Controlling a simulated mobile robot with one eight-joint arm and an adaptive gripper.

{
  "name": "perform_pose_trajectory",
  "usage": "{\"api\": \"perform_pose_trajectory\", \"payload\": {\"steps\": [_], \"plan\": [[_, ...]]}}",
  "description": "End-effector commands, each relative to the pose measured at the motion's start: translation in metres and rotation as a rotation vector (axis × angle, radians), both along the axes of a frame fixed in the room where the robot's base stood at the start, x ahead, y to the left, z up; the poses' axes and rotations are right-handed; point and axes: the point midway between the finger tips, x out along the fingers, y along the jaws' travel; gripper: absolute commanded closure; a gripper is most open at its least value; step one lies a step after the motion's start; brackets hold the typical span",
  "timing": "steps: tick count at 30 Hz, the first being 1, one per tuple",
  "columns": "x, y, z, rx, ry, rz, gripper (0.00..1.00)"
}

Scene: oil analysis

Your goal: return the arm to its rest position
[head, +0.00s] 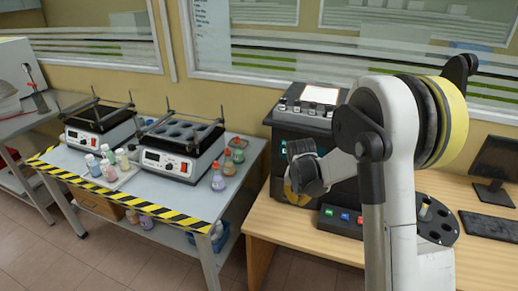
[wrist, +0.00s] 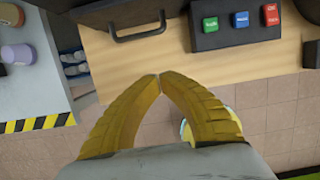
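My gripper (wrist: 158,78) shows in the wrist view with its two yellow fingers shut, the tips meeting, and nothing between them. It points down over the front edge of the wooden desk (wrist: 180,60) and the tiled floor. In the head view my gripper (head: 290,193) is partly hidden by my wrist and hangs in front of the black analyser (head: 287,130), left of the button box. My white arm is bent, with its upper part at the right of the picture.
A button box (head: 340,219) with green, blue and red buttons sits on the desk. A round black holder (head: 437,222), a keyboard (head: 490,227) and a monitor (head: 497,160) are at the right. The grey bench (head: 150,207) at left holds two heaters and several bottles.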

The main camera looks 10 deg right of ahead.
Motion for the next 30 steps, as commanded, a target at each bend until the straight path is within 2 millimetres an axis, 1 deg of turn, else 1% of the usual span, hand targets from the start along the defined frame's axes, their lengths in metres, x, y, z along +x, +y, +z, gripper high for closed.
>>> {"api": "perform_pose_trajectory", "payload": {"steps": [2, 4, 5, 8, 9, 11, 12, 14, 15, 17, 18, 20, 21, 24, 27, 30], "plan": [[-0.001, 0.001, 0.004, 0.005, -0.006, -0.018, 1.0], [-0.006, 0.005, 0.016, 0.02, -0.025, -0.075, 1.0], [-0.009, 0.007, 0.023, 0.031, -0.036, -0.114, 1.0], [-0.026, 0.019, 0.059, 0.089, -0.099, -0.31, 1.0], [-0.036, 0.024, 0.075, 0.122, -0.13, -0.409, 1.0], [-0.052, 0.033, 0.099, 0.179, -0.176, -0.57, 1.0], [-0.064, 0.039, 0.113, 0.22, -0.205, -0.678, 1.0], [-0.082, 0.048, 0.133, 0.286, -0.247, -0.838, 1.0], [-0.095, 0.053, 0.144, 0.332, -0.272, -0.945, 1.0], [-0.115, 0.061, 0.159, 0.406, -0.306, -1.107, 1.0], [-0.128, 0.066, 0.167, 0.457, -0.326, -1.214, 1.0], [-0.149, 0.074, 0.178, 0.538, -0.351, -1.373, 1.0], [-0.163, 0.078, 0.183, 0.594, -0.364, -1.479, 1.0], [-0.196, 0.088, 0.191, 0.735, -0.382, -1.738, 1.0], [-0.225, 0.097, 0.192, 0.869, -0.379, -1.969, 1.0], [-0.245, 0.103, 0.19, 0.976, -0.365, -2.148, 1.0]]}}
